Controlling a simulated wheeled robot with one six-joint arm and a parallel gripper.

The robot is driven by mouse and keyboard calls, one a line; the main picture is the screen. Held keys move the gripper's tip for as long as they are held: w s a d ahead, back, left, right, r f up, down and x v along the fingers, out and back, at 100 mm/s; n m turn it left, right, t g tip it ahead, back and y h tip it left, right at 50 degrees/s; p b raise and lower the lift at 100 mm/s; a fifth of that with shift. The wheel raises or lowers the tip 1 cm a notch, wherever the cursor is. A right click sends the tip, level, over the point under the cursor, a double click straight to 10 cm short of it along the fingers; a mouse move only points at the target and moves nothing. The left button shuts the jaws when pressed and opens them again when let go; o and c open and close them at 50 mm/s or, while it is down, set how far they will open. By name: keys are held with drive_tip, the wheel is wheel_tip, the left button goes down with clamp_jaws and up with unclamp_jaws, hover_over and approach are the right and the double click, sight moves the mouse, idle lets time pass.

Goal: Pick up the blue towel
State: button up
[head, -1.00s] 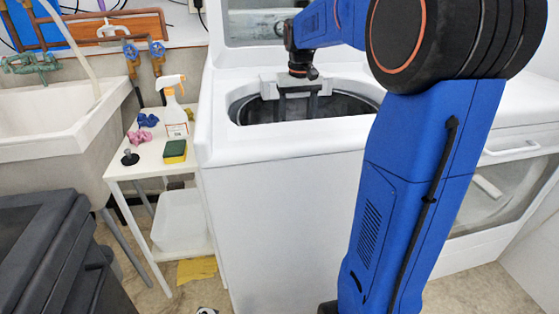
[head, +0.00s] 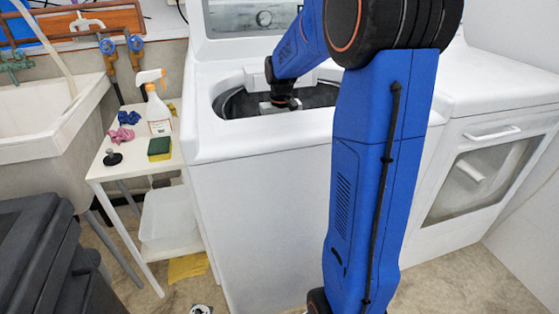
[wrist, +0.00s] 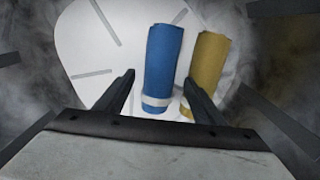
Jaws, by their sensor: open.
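The blue towel (wrist: 164,60) is rolled, with a white band near its lower end. It lies on the pale bottom of the washer tub in the wrist view. My gripper (wrist: 158,84) is open, with its two fingers pointing toward the towel. The lower end of the towel shows between the fingers, and nothing is held. I cannot tell how much height is left between the fingertips and the towel. In the head view my arm reaches into the tub opening of the white washer (head: 250,190); the towel and fingertips are hidden there.
A rolled yellow towel (wrist: 209,62) lies close on the right of the blue one, near the right finger. The grey tub wall (wrist: 265,40) surrounds both. A side table (head: 125,168) with a spray bottle (head: 157,105) and a sponge (head: 159,149) stands left of the washer.

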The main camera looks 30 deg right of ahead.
drive_tip(key=shift+w+f, duration=0.15)
drive_tip(key=shift+f, duration=1.25)
drive_tip(key=shift+w+f, duration=0.15)
drive_tip(key=shift+f, duration=1.2)
drive_tip(key=shift+c, duration=0.7)
drive_tip(key=c, duration=1)
